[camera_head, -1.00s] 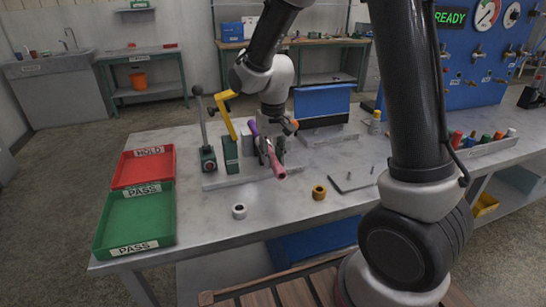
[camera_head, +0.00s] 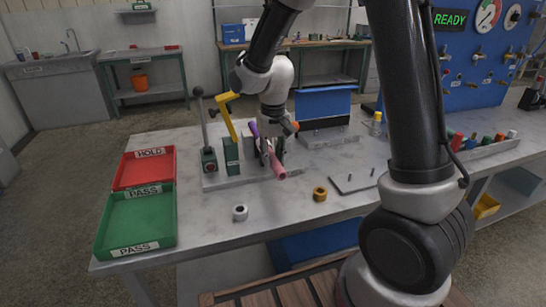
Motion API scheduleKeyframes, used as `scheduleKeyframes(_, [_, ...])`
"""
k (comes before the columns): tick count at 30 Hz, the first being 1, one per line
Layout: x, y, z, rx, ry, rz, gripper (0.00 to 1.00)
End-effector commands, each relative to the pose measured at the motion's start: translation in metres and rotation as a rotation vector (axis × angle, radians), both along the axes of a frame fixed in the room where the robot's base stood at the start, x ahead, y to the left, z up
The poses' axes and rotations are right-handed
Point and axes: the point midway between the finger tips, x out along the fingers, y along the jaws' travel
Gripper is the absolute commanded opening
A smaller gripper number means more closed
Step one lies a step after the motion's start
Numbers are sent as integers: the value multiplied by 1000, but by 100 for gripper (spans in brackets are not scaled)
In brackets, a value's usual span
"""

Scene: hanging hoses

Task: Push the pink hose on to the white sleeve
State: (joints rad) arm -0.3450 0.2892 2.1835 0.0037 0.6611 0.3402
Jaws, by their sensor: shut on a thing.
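The pink hose (camera_head: 279,171) slants down out of my gripper (camera_head: 271,154), with its free end toward the front of the bench. My gripper points down and is shut on the pink hose above the grey base plate. A purple piece (camera_head: 254,129) shows just behind the gripper; I cannot tell whether it joins the pink hose. A white ring-shaped sleeve (camera_head: 240,212) stands on the bench in front and to the left, apart from the hose. The fingers partly hide the hose's upper part.
A yellow-handled clamp (camera_head: 228,121) and a black lever (camera_head: 199,108) stand left of the gripper. A brass ring (camera_head: 320,194) lies front right, near a plate with pins (camera_head: 353,181). Red (camera_head: 120,184) and green (camera_head: 107,244) trays sit at the left. The front middle is mostly clear.

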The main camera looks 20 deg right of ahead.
Motion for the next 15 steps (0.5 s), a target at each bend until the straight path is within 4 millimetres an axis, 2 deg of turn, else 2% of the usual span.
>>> scheduleKeyframes(1, [4, 1, 2, 2, -11, 1, 1])
scheduleKeyframes(2, [4, 1, 2, 2, -12, 1, 29])
scheduleKeyframes(5, [4, 1, 2, 2, -11, 1, 47])
scheduleKeyframes(6, [4, 1, 2, 2, -11, 1, 50])
scheduleKeyframes(15, [3, 1, 2, 2, -7, 1, 50])
